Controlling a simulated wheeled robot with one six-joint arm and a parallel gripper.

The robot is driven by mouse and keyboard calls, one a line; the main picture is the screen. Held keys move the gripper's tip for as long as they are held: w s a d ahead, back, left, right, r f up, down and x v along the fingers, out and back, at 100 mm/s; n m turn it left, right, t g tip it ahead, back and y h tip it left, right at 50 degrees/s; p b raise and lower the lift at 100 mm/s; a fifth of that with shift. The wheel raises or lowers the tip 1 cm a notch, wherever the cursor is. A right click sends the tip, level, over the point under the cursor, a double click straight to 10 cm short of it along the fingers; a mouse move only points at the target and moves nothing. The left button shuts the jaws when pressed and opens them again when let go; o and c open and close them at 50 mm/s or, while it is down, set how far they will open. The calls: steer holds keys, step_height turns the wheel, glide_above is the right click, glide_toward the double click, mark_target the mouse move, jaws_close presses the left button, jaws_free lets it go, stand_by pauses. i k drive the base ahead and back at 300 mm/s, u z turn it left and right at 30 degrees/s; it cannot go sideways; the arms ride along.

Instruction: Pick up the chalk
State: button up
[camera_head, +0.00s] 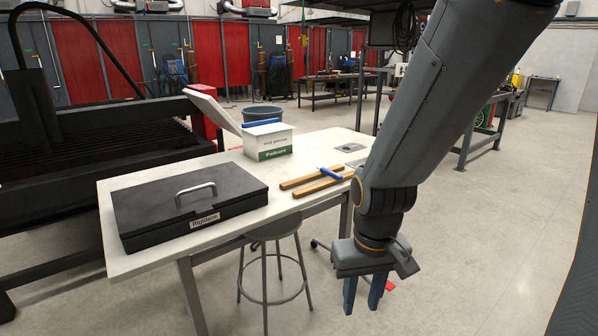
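I cannot tell for sure which thing is the chalk. A short blue stick (331,174) lies across the ends of two wooden bars (312,183) on the white table (130,261). Another blue bar (261,123) shows at the top of an open white box (268,145) with a green band. My gripper (363,293) hangs pointing down in front of the table's right end, over the floor. Its two blue fingers are apart, with nothing seen between them. My forearm covers part of the table's right edge.
A black case (190,200) with a metal handle fills the table's left part. A grey stool (272,225) stands at the table's front edge. A black-framed machine (90,140) is behind left. The floor at right is clear; another bench (485,136) stands farther back.

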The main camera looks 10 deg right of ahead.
mark_target(335, 176)
steer(key=z, duration=0.15)
steer(key=i, duration=1.1)
steer(key=z, duration=0.65)
